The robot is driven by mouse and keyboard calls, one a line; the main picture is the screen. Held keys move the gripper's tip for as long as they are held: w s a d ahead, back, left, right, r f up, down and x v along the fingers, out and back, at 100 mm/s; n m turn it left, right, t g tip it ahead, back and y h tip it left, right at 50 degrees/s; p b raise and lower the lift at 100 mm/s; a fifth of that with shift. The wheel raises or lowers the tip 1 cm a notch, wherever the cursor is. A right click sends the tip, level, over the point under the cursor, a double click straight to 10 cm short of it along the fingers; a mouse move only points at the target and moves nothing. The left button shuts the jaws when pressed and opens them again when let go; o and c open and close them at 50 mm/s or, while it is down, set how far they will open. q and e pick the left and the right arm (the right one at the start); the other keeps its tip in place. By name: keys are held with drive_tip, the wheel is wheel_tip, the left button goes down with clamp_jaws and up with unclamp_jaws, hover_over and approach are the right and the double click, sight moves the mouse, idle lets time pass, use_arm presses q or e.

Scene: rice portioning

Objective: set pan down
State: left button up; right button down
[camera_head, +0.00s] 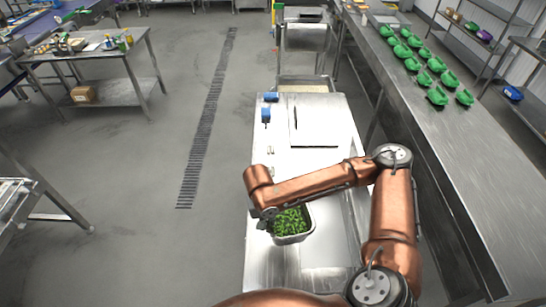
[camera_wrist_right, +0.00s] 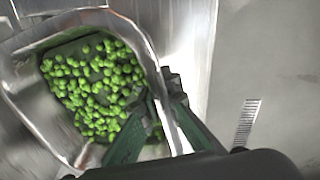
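A metal pan (camera_head: 291,238) with green vegetable pieces (camera_head: 291,221) in it is over the near part of the steel work table (camera_head: 295,265). In the right wrist view the pan (camera_wrist_right: 28,95) fills the left side, with the green pieces (camera_wrist_right: 95,85) inside. My right gripper (camera_head: 266,216) is at the pan's left side. In the wrist view its fingers (camera_wrist_right: 166,108) lie on either side of the pan's wall and grip it. I cannot tell whether the pan's base touches the table. My left gripper is not in view.
A white board (camera_head: 314,120) with a thin dark item and a blue-handled item (camera_head: 266,115) lie farther up the table. Green bowls (camera_head: 437,96) stand on the long counter at right. Floor (camera_head: 130,200) is open at left.

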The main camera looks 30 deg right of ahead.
sight(280, 228)
drive_tip(key=d+p, duration=0.1)
drive_tip(key=d+m, duration=0.1)
drive_tip(key=r+m+p, duration=0.1)
drive_tip(key=shift+s+d+p, duration=0.3)
drive_tip(key=shift+d+p, duration=0.05)
drive_tip(key=shift+d, duration=0.05)
drive_tip(key=shift+d+f+p, duration=0.2)
drive_tip(key=shift+d+p, duration=0.05)
drive_tip(key=shift+p, duration=0.05)
drive_tip(key=shift+m, duration=0.3)
drive_tip(key=w+f, duration=0.3)
drive_tip(key=w, duration=0.1)
drive_tip(key=w+a+f+p, duration=0.1)
drive_tip(key=w+f, duration=0.1)
drive_tip(key=w, duration=0.2)
drive_tip(key=w+a+f, duration=0.1)
drive_tip(key=w+f, duration=0.2)
drive_tip(key=w, duration=0.1)
drive_tip(key=shift+w+a+f, duration=0.15)
drive_tip(key=shift+w+f, duration=0.15)
drive_tip(key=shift+w+a+f, duration=0.1)
drive_tip(key=shift+w+f, duration=0.35)
drive_tip(key=shift+f, duration=0.15)
drive_tip(key=shift+w+f+p, duration=0.15)
drive_tip(key=shift+f+p, duration=0.5)
drive_tip(key=shift+f, duration=0.9)
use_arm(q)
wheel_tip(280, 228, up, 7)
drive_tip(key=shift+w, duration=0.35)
